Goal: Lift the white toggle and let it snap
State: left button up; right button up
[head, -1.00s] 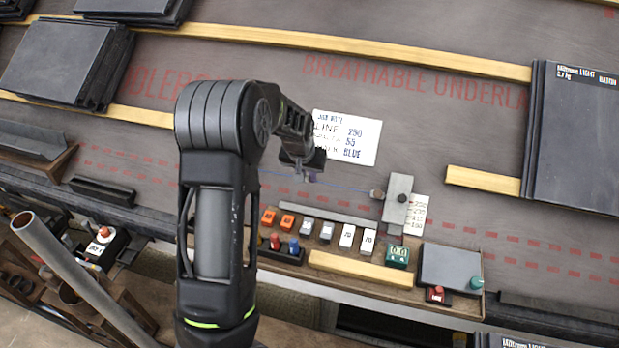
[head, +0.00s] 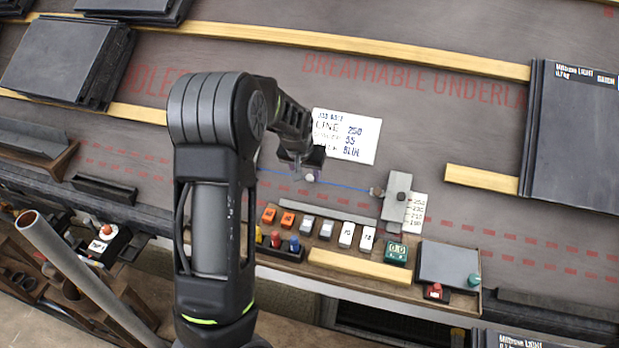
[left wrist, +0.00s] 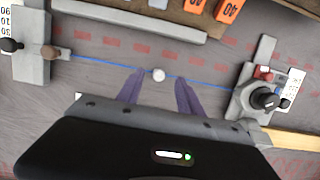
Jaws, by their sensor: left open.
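The white toggle (head: 310,177) is a small round knob at the middle of a blue line (head: 345,186) across the grey underlay. In the left wrist view the toggle (left wrist: 158,74) lies at the tips of my left gripper (left wrist: 157,80), between its two purple fingers. The fingers are apart, with a gap on each side of the toggle. In the head view my left gripper (head: 305,166) is just above the toggle and partly hides the line. I cannot tell the exact height gap. My right gripper is not in view.
A grey block (head: 397,198) holds the line's right end in the head view; a block with a black knob (left wrist: 262,98) stands at its other end. A job note (head: 346,137) and stacked slates (head: 580,135) lie beyond.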

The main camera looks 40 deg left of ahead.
pick_arm(q)
jog(key=p+v, duration=0.2)
jog(key=v, duration=0.1)
jog(key=s+p+v, duration=0.1)
jog(key=p+v, duration=0.1)
jog(key=shift+s+d+r, duration=0.1)
jog(key=shift+s+d, duration=0.1)
jog(key=shift+d, duration=0.05)
jog(key=shift+s, duration=0.1)
dwell(0.7)
